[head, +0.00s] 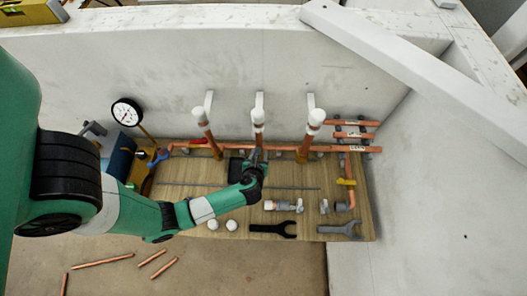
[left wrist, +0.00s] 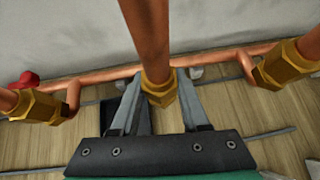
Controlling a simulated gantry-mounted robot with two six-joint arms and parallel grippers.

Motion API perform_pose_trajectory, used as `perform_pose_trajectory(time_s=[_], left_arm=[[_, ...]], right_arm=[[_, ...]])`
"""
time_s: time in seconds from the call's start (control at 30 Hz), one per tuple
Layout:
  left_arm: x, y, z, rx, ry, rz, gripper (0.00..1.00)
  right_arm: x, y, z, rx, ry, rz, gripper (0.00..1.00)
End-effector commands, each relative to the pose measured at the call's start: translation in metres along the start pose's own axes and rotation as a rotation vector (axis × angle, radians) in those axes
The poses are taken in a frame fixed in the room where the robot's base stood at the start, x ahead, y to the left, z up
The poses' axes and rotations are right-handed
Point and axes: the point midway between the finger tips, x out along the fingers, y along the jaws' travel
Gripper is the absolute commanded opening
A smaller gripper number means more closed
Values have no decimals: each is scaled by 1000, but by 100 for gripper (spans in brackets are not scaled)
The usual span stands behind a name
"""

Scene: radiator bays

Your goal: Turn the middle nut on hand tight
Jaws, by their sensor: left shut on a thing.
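In the left wrist view the middle brass nut (left wrist: 158,90) sits around the lower end of the middle copper pipe (left wrist: 147,40). My left gripper (left wrist: 160,95) has one grey finger on each side of this nut and is shut on it. In the head view my left gripper (head: 255,162) is at the foot of the middle pipe (head: 259,128) and hides the nut. The left nut (left wrist: 37,107) and the right nut (left wrist: 287,75) stand on either side, apart from the fingers. Threads under the middle nut are hidden. My right gripper is not in view.
A horizontal copper pipe (head: 335,149) runs behind the gripper along the wall. A black spanner (head: 272,229), a grey spanner (head: 340,229), a valve (head: 284,206) and two white caps (head: 213,225) lie on the wooden board (head: 180,173). A gauge (head: 126,112) stands left.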

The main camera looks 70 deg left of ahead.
Motion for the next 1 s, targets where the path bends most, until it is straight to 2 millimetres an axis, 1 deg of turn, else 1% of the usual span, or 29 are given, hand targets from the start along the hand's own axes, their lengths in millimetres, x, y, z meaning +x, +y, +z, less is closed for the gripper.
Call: perform_pose_trajectory(time_s=[0.03, 0.53, 0.93, 0.97, 1.0], left_arm=[[-2, 1, 2, 9, 1, -10, 14], [-1, 1, 2, 101, 1, -131, 14], [0, 1, 0, 120, 0, -157, 14], [0, 1, 0, 120, 0, -157, 50], [0, 1, 0, 120, 0, -157, 58]], right_arm=[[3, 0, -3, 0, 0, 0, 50], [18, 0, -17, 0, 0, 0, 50], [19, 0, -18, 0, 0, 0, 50], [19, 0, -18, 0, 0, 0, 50], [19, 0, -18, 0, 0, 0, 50]])
